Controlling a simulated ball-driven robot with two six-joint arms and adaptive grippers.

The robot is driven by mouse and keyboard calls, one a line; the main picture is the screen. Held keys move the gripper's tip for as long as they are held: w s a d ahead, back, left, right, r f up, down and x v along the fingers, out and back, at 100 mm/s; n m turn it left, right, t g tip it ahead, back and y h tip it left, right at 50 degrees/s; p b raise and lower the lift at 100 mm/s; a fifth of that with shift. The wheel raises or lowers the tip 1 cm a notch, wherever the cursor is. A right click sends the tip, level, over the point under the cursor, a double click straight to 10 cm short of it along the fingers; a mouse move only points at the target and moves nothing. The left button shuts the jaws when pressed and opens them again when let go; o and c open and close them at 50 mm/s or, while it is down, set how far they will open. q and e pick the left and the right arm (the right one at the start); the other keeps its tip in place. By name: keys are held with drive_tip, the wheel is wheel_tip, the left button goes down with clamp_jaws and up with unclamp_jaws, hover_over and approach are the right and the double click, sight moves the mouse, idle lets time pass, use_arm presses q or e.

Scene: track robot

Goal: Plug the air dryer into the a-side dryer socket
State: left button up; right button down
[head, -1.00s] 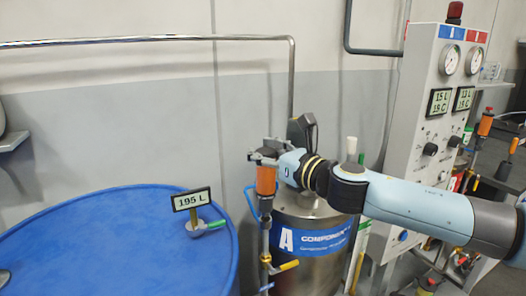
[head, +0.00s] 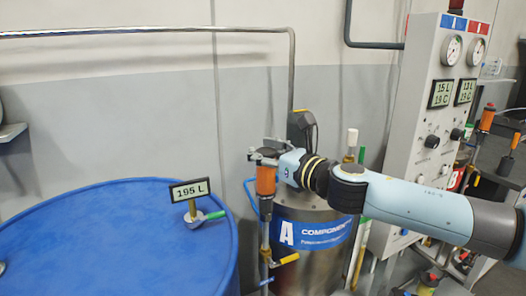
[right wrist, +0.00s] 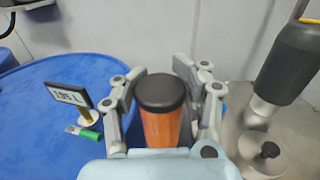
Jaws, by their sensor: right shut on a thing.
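The air dryer is an orange cylinder with a black cap. In the head view the air dryer (head: 265,180) stands upright, straight above a thin vertical pipe (head: 265,238) with a yellow-handled valve, in front of the steel component A tank (head: 312,240). My right gripper (head: 264,157) is shut around its upper part. In the right wrist view the fingers of my right gripper (right wrist: 165,95) flank the air dryer (right wrist: 161,110) on both sides. The dryer's lower end looks in line with the pipe top; whether they touch I cannot tell. My left gripper is out of view.
A blue drum (head: 95,235) with a 195 L display (head: 190,189) stands at the left. A black and grey pump motor (right wrist: 285,62) stands close right of the gripper. The control panel (head: 430,110) with gauges is at the right. A wall is behind.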

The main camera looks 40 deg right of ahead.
drive_tip(key=shift+f, duration=0.25)
drive_tip(key=c, duration=0.6)
unclamp_jaws()
drive_tip(key=shift+o, duration=0.2)
drive_tip(key=shift+s+f, duration=0.1)
drive_tip(key=shift+s, duration=0.4)
drive_tip(key=s, duration=1.1)
drive_tip(key=shift+a, duration=0.3)
